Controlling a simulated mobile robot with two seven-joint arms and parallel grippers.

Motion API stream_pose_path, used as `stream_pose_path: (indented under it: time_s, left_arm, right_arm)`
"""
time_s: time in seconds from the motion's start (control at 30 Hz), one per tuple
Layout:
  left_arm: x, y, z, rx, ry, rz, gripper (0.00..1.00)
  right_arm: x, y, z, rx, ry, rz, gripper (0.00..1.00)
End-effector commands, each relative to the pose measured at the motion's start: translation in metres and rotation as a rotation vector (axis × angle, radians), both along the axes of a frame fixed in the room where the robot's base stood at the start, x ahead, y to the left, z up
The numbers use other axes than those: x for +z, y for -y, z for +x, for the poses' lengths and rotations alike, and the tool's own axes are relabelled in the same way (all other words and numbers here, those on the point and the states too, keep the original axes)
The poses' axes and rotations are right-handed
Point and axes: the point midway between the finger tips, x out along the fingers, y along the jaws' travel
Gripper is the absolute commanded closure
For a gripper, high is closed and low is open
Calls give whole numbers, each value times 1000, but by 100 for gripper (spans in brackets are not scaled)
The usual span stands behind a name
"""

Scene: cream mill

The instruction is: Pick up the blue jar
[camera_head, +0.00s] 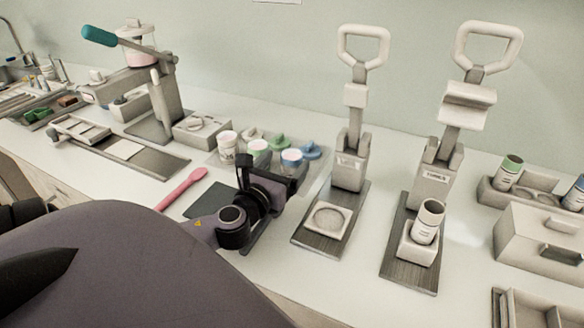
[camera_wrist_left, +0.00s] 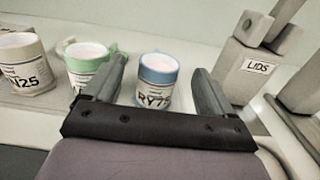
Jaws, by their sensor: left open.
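The blue jar (camera_head: 291,160) is a white labelled jar with a blue rim and pinkish contents, standing open on the counter mat in the head view. In the left wrist view the blue jar (camera_wrist_left: 155,92) stands upright beyond the fingers, in the gap between them. My left gripper (camera_head: 268,170) is open and empty, just in front of the jar; its black body hides the jar's lower part in the head view. In the left wrist view the gripper's fingers (camera_wrist_left: 160,80) point toward the jar. I cannot tell whether they reach around it. My right gripper is not in view.
A green-rimmed jar (camera_head: 258,148) and a white jar (camera_head: 227,146) stand left of the blue jar. Green and blue lids (camera_head: 310,150) lie behind. A lever press (camera_head: 349,172) stands close on the right, and a pink spatula (camera_head: 182,188) lies at the left.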

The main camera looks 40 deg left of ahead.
Motion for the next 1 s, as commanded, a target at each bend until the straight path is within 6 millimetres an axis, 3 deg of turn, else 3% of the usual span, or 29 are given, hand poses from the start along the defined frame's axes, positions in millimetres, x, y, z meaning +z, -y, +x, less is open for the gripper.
stream_pose_path:
  time_s: [0.27,0.67,1.0]
  left_arm:
    - [0,-4,13,0,0,0,15]
    - [0,-17,54,0,0,-1,15]
    - [0,-18,59,-1,-1,0,15]
  right_arm:
    - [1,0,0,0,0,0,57]
    - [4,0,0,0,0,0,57]
    - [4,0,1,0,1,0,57]
